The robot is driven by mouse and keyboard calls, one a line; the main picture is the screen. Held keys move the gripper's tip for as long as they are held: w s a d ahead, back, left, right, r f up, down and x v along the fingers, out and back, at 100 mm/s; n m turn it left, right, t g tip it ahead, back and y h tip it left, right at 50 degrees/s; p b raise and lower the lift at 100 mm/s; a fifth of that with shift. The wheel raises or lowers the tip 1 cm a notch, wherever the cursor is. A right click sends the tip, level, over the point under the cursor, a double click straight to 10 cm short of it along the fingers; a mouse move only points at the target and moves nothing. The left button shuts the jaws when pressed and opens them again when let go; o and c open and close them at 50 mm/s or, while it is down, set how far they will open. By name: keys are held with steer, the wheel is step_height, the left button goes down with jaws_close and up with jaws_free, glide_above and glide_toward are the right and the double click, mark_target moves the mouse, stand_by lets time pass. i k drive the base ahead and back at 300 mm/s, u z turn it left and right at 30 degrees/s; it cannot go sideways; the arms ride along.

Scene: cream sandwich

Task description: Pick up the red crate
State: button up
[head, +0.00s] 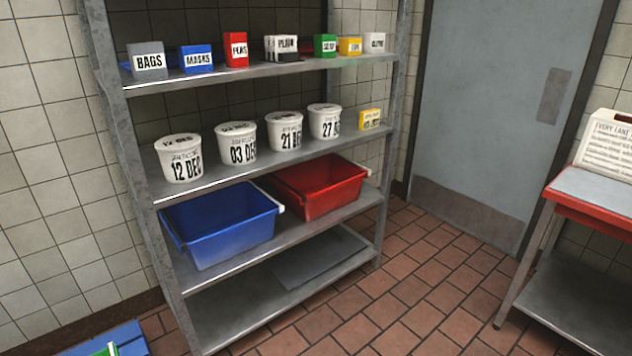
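The red crate (318,203) is an open, empty-looking bin with light handles. It sits on the third shelf down of a grey metal rack, at the right end. A blue crate (222,243) of similar shape stands to its left on the same shelf, close beside it. The back part of the red crate is under the shelf above. My gripper is not in view.
Several white tubs (237,144) stand on the shelf above, and small labelled boxes (236,50) on the top shelf. A red-edged table (590,205) stands at the right. The tiled floor (420,285) between is clear. A grey door (490,110) is behind.

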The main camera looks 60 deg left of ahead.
mark_target(330, 183)
steer(key=u, duration=0.6)
steer(key=i, duration=1.3)
steer(key=u, duration=1)
